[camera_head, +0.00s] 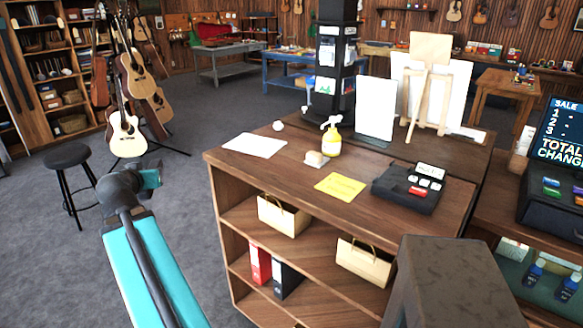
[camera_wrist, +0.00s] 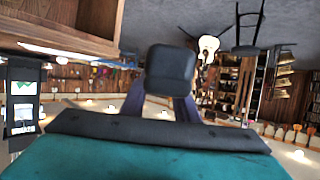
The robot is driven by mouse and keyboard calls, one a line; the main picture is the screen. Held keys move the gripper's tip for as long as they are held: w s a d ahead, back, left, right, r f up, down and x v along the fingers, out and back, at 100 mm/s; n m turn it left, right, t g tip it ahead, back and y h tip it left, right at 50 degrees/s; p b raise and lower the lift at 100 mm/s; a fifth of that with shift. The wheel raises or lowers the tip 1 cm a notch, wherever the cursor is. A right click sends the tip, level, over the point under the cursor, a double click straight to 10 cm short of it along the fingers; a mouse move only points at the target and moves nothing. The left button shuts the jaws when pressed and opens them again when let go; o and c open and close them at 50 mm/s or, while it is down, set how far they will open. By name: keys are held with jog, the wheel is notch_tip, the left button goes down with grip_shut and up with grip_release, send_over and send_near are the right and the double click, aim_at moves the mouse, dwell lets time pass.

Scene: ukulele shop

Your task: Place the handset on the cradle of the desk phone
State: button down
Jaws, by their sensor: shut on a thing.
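The black desk phone (camera_head: 408,192) sits on the right part of the wooden counter, with a small light display, pale keys and a red key on top. No handset is seen on it. My gripper (camera_wrist: 172,100) is shut on a dark, blocky object, which I take for the handset (camera_wrist: 170,68); its near end faces the wrist camera and hides the fingertips. In the head view my arm reaches out left of the counter, well away from the phone. The gripper and handset cannot be made out clearly there.
The counter (camera_head: 235,168) also holds a yellow note (camera_head: 340,186), a pump bottle (camera_head: 331,137), white paper (camera_head: 254,145) and a small pale block (camera_head: 316,159). A black stool (camera_head: 68,156) and guitars stand at the left. A cash register (camera_head: 556,165) is at the right.

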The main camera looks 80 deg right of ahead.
jog(key=s+d+r+m+g, duration=0.1)
jog(key=s+d+m+g, duration=0.2)
jog(key=s, duration=0.9)
jog(key=s+d+r+m+g+b, duration=0.1)
jog(key=s+d+m+g, duration=0.2)
jog(key=s, duration=1)
jog(key=s+d+r+m+g, duration=0.1)
jog(key=s+d+m+g, duration=0.2)
jog(key=s, duration=0.9)
jog(key=shift+s+d+m+g+y+b, duration=0.2)
jog(key=shift+d+g, duration=0.35)
jog(key=shift+d, duration=0.3)
jog(key=shift+s+d+m+g+y+b, duration=0.1)
jog(key=shift+s+d+m+g+y, duration=0.1)
jog(key=shift+d+g, duration=0.5)
jog(key=shift+w+d, duration=0.1)
jog(key=p, duration=0.4)
send_over(292, 157)
jog(key=shift+w+f, duration=0.15)
jog(key=shift+f, duration=0.5)
jog(key=shift+d, duration=0.1)
jog(key=shift+f, duration=0.2)
jog(key=shift+f+p, duration=0.85)
jog(key=shift+f, duration=0.75)
jog(key=shift+f, duration=0.15)
